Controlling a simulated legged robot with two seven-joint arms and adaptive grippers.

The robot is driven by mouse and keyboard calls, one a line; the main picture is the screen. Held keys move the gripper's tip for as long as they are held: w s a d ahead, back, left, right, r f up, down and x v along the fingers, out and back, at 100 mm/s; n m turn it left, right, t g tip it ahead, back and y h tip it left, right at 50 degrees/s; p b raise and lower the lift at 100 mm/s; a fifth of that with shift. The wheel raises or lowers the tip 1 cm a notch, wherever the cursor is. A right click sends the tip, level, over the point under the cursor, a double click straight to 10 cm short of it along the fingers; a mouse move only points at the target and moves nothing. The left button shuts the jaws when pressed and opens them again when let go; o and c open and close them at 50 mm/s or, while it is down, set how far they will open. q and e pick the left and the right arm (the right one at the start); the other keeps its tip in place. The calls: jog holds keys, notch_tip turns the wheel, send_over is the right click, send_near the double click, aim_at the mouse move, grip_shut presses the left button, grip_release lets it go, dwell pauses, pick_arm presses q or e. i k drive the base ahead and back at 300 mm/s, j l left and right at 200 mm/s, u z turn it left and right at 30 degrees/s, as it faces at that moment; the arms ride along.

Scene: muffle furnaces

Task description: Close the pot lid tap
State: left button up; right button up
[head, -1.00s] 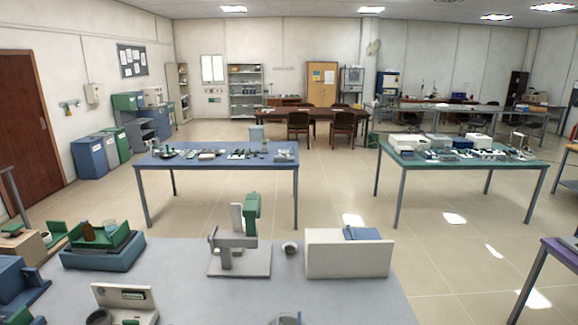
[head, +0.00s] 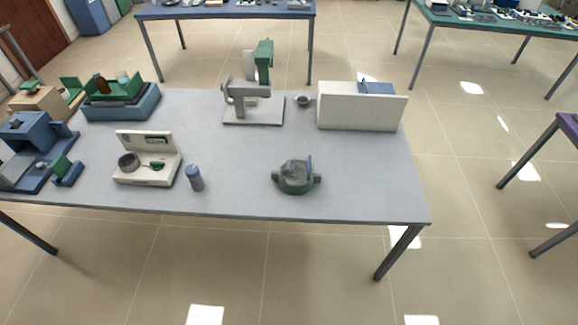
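A small round pot (head: 296,177) stands near the front edge of the grey table, right of the middle, in the head view. It has a green lower body, a grey top and grey knobs at its sides. A thin blue upright piece (head: 309,164) rises at its right side; it may be the tap, but I cannot tell whether it is open or closed. Neither of my grippers is in view.
The grey table (head: 240,150) also bears a white box (head: 361,113), a grey and green stand (head: 254,100), a small cup (head: 303,101), a blue-grey cylinder (head: 195,178), a white open device (head: 147,167) and blue devices at left. Table around the pot is clear.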

aim_at(288, 167)
jog(key=i+j, duration=0.15)
jog(key=j, duration=0.15)
jog(key=i+j, duration=0.15)
jog(key=j, duration=0.15)
jog(key=i+j, duration=0.1)
jog(key=j, duration=0.2)
jog(key=i+j, duration=0.15)
jog(key=j, duration=0.15)
